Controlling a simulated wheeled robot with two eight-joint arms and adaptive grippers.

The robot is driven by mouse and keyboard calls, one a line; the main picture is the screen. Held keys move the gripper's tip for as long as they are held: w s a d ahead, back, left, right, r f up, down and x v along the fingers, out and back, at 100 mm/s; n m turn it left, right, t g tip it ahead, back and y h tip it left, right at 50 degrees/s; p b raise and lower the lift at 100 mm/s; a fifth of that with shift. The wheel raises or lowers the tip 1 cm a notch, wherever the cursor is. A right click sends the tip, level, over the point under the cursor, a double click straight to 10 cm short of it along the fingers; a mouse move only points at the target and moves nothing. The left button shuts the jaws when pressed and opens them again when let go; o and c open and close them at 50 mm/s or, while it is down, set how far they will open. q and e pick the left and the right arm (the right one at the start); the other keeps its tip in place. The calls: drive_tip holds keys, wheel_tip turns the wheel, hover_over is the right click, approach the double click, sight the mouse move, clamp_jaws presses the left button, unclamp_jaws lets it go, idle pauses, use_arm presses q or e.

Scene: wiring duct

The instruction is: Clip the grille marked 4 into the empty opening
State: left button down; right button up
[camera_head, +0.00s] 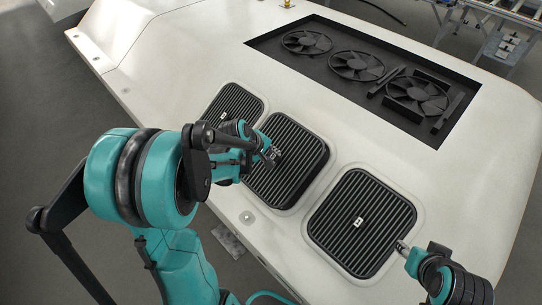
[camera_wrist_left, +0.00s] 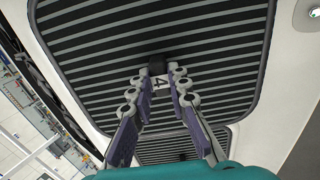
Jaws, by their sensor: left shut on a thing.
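The empty opening is hidden; I cannot tell whether the grille is seated. My right gripper (camera_head: 403,248) is by the right grille's lower right edge.
The right grille (camera_head: 375,205) and left grille (camera_head: 240,102) lie in the white panel (camera_head: 400,145), either side of the middle one. My left arm covers part of the left one. A dark recess with several fans (camera_head: 357,66) lies farther back.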

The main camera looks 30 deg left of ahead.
sight(280, 160)
use_arm(q)
drive_tip(key=shift+b+x, duration=1.7)
drive_tip(key=shift+x, duration=0.85)
drive_tip(key=shift+b+x, duration=0.9)
drive_tip(key=c, duration=1.4)
unclamp_jaws()
drive_tip(key=shift+w, duration=0.1)
drive_tip(key=shift+o, duration=0.2)
drive_tip(key=v, duration=1.2)
